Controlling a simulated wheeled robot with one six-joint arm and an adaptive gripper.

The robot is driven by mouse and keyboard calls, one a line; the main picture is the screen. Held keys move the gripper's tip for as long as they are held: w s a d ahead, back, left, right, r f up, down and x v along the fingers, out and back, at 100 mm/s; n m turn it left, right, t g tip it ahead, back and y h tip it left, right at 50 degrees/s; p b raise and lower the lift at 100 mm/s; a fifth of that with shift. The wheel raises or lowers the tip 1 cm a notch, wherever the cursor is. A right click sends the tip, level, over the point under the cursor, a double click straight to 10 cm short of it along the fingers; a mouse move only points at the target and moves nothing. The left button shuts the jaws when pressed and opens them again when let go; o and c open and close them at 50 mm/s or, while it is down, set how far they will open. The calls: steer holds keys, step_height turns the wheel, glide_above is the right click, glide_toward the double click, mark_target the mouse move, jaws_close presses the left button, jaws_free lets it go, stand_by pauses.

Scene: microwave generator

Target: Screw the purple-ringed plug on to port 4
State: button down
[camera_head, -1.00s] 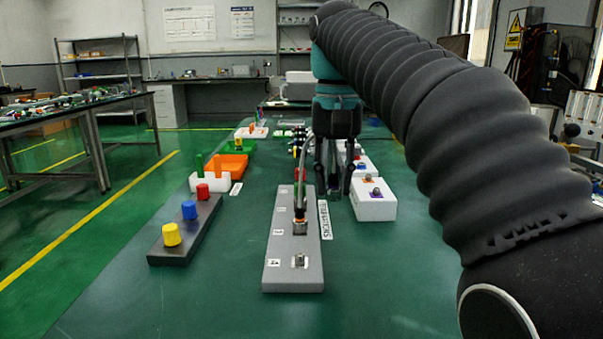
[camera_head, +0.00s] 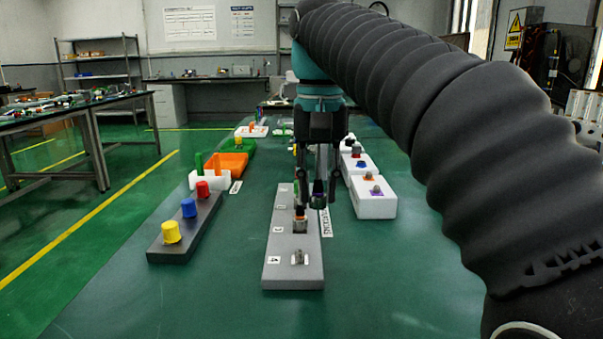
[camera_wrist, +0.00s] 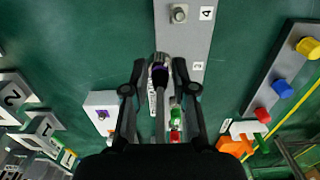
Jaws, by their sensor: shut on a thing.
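My gripper (camera_head: 319,196) is shut on a dark plug with a purple ring (camera_head: 318,187) and holds it above the grey port bar, near its right edge. In the wrist view the plug (camera_wrist: 160,74) sits between the fingertips (camera_wrist: 159,68), its end towards the bar. Port 4 (camera_head: 299,258) is a bare metal connector at the near end of the grey bar (camera_head: 280,278), beside a label "4"; it also shows at the top of the wrist view (camera_wrist: 179,13). The plug is apart from port 4, which lies nearer the head camera.
An orange-ringed plug (camera_head: 300,222) stands on the port beside label 3. A white block with a purple square (camera_head: 376,205) is to the right. A dark block (camera_head: 180,245) with yellow, blue and red pegs is to the left. The mat in front is clear.

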mark_target(300, 252)
steer(key=shift+s+a+f, duration=0.2)
steer(key=shift+s+a, duration=1.15)
steer(key=shift+s, duration=0.25)
steer(key=shift+f, duration=0.1)
steer(key=shift+f+b, duration=2.1)
steer(key=shift+f, duration=0.7)
steer(key=shift+p, duration=0.9)
steer(key=shift+f+b, duration=0.35)
steer(key=shift+f, duration=0.2)
steer(key=c, duration=0.9)
jaws_free()
steer(key=shift+o, duration=0.2)
